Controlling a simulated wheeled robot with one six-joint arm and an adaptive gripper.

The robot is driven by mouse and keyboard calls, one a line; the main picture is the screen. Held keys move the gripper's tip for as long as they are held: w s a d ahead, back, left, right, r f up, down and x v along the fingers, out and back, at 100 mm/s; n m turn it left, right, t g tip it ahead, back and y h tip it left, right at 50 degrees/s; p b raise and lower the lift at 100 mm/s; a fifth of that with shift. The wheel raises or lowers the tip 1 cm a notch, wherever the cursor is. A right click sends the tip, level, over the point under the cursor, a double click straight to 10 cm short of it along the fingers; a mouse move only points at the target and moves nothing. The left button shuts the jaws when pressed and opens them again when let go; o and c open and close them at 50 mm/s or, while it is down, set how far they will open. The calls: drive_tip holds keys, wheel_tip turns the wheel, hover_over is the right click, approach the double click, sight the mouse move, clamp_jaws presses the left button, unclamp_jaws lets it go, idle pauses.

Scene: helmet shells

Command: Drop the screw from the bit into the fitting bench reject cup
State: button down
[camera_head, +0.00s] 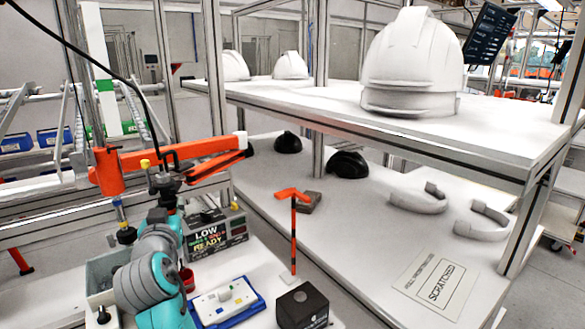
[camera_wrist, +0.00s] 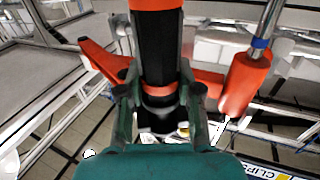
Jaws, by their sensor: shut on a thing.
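My gripper (camera_head: 166,190) is raised above the bench at the left in the head view. In the wrist view my gripper (camera_wrist: 160,95) has its fingers on both sides of a black driver (camera_wrist: 157,55) with orange bands, shut on it. The driver hangs at an orange jointed support arm (camera_head: 190,150). The bit and any screw on it cannot be made out. A small red cup (camera_head: 187,279) stands on the bench beside my arm, partly hidden by it; I cannot read a label on it.
A sign box (camera_head: 216,236) reading "LOW" and "READY", a white-and-blue tray (camera_head: 228,301), a black block (camera_head: 302,307) and a grey bin (camera_head: 100,271) crowd the bench. An orange-and-black post (camera_head: 294,240) rises near the shelf (camera_head: 350,225) holding helmet parts.

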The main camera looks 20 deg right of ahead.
drive_tip(key=shift+f, duration=1.7)
idle(2.0)
drive_tip(key=shift+r, duration=3.05)
